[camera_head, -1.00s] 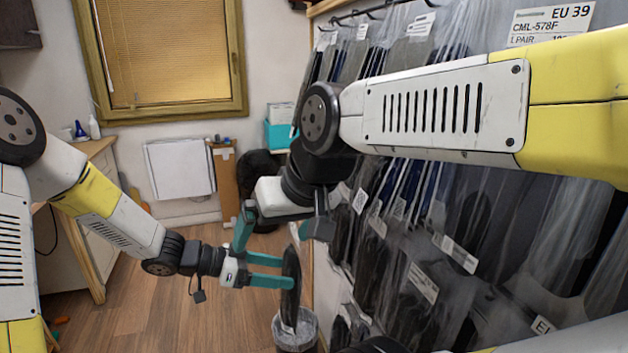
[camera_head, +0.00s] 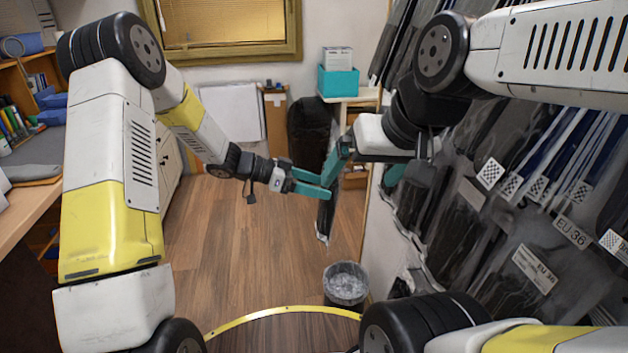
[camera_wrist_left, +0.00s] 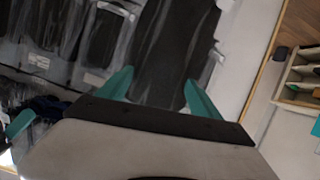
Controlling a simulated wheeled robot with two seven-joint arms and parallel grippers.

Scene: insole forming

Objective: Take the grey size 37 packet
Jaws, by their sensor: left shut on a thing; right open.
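In the head view my left gripper (camera_head: 326,187) is shut on a dark grey packet (camera_head: 325,222). The packet hangs down from the fingers, clear of the floor and seen nearly edge-on. In the left wrist view a dark packet (camera_wrist_left: 162,55) lies between the two teal fingers (camera_wrist_left: 158,88). Its size label cannot be read. My right gripper (camera_head: 358,183) is open, just right of the left fingertips, between them and the rack. One of its teal fingers overlaps the left fingertips in the picture; I cannot tell whether they touch.
A rack of dark packets (camera_head: 470,215) fills the right side, with one label (camera_head: 534,268) reading EU 36. A waste bin (camera_head: 345,285) stands on the floor below the grippers. A desk (camera_head: 40,190) is at left. A teal box (camera_head: 338,80) stands behind. Floor between is open.

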